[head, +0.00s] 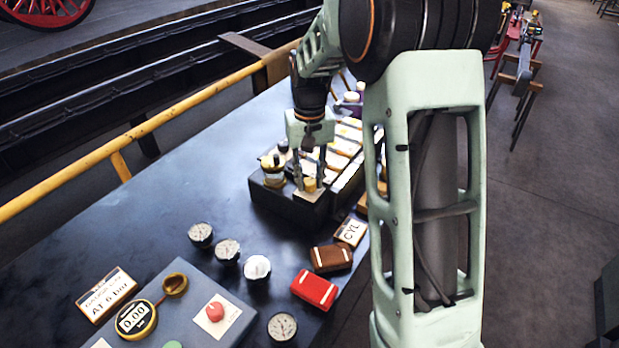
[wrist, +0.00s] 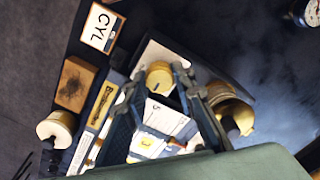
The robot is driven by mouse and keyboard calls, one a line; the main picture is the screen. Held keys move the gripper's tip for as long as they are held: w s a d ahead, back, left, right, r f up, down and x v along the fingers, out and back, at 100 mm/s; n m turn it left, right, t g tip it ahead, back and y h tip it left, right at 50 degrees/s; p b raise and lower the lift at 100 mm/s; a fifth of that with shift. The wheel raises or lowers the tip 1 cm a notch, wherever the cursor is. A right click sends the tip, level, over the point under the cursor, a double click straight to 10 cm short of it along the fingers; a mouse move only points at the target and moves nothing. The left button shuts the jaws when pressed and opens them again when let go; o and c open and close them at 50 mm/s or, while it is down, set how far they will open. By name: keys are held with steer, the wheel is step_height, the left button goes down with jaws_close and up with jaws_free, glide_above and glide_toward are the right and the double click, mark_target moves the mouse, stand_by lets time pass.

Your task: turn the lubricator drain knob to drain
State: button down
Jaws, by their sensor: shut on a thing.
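The lubricator is a dark block (head: 268,196) on the bench, with a pale plate and a small brass drain knob (head: 310,185) at its near end. In the wrist view the round brass knob (wrist: 158,76) sits between my fingertips, above a white scale card (wrist: 165,117). My gripper (head: 309,180) points down over the block and is shut on the knob; it also shows in the wrist view (wrist: 160,82). A brass-topped cup (head: 272,168) stands just left of the fingers in the head view. The knob's pointer direction is too small to read.
A "CYL" sign (head: 350,231), a brown box (head: 331,258) and a red box (head: 315,289) lie nearer on the bench. Several gauges (head: 228,250) and a panel with a red button (head: 215,311) stand front left. The bench's left middle is clear.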

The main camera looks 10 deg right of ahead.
mark_target(310, 180)
stand_by(0.3)
steer(key=c, duration=1.6)
jaws_free()
step_height(310, 180, up, 12)
